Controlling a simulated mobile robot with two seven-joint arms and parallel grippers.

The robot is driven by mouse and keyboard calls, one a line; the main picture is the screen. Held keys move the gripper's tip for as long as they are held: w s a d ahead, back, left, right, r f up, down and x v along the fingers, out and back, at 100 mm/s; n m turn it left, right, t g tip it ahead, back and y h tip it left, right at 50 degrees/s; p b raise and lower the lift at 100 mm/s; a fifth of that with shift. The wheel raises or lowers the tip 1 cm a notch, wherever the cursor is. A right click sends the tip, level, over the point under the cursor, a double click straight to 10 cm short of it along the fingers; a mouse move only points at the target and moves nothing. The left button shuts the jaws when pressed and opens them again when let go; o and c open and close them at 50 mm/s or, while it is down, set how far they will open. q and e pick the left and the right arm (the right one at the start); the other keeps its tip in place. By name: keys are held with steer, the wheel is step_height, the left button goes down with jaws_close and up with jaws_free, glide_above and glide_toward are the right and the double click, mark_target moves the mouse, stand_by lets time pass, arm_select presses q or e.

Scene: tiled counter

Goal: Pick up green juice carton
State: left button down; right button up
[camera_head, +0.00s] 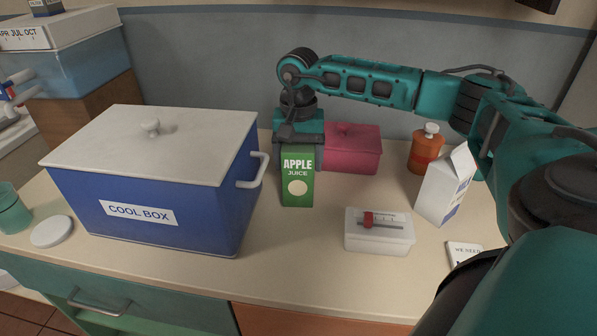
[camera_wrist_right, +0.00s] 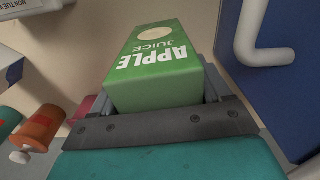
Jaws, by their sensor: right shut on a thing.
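The green apple juice carton (camera_head: 298,187) stands upright on the counter, just right of the blue cool box. My right gripper (camera_head: 298,150) points down over the carton's top and is shut on it. In the right wrist view the carton (camera_wrist_right: 155,75) sits between the fingers of the right gripper (camera_wrist_right: 160,105), with its label facing the camera. The head view does not show clearly whether the carton's base touches the counter. My left gripper is not in view.
The blue cool box (camera_head: 219,210) with a white lid is close on the left. A pink container (camera_head: 352,150) stands behind the carton. A white box (camera_head: 380,240), a milk carton (camera_head: 445,187) and an orange bottle (camera_head: 426,150) are to the right. Counter in front is clear.

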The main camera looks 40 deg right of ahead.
steer(key=shift+w, duration=0.1)
steer(key=c, duration=0.6)
steer(key=shift+r, duration=0.2)
